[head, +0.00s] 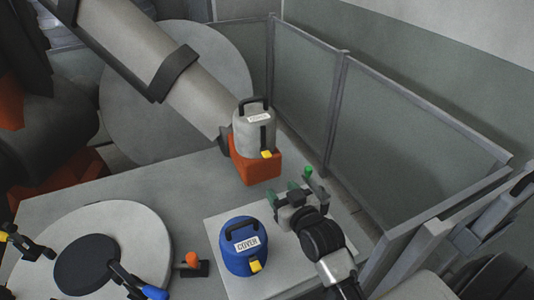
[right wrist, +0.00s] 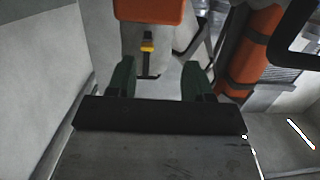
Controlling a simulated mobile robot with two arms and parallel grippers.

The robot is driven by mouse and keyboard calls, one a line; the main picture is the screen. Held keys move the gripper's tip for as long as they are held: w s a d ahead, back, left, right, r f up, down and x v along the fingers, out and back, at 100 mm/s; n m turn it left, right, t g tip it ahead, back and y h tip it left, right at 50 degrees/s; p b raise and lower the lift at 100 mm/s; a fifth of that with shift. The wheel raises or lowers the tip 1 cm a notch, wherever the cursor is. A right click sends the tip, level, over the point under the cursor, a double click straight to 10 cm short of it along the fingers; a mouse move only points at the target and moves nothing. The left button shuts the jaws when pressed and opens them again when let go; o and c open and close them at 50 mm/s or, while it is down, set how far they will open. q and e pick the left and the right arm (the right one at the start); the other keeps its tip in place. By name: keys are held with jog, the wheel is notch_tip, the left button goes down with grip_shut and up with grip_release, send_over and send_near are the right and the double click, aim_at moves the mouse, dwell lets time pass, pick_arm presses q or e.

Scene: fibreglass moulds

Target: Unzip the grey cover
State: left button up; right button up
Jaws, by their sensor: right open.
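The grey cover (head: 243,133) has a black handle, a white label and a dark vertical zip strip with a yellow pull tab (head: 266,154) low on its front. It sits upright on an orange block (head: 257,172). My right gripper (head: 289,187) has green fingers, open and empty, in front of and below the block in the head view. In the right wrist view the grey cover (right wrist: 172,36) appears inverted, its yellow tab (right wrist: 148,48) between and beyond the open fingers (right wrist: 158,75), apart from them. My left gripper is not in view.
A blue cover (head: 235,262) with a similar yellow tab stands on a pale board (head: 212,224) left of my right gripper. A round white mould (head: 150,222) with clamps is at left. Grey panels (head: 400,150) bound the right side. A thick grey tube (head: 140,50) reaches near the grey cover.

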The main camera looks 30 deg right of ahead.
aim_at(269, 156)
jog(key=shift+m+t+h, duration=0.3)
jog(key=shift+t+h, duration=0.1)
jog(key=shift+t, duration=0.5)
jog(key=w, duration=0.4)
jog(key=w+d+r+p, duration=0.1)
jog(key=w, duration=0.3)
jog(key=w+d+r+p, duration=0.1)
jog(key=w, duration=0.3)
jog(key=shift+w+d+r, duration=0.1)
jog(key=shift+w, duration=0.2)
jog(key=shift+c, duration=0.3)
grip_shut()
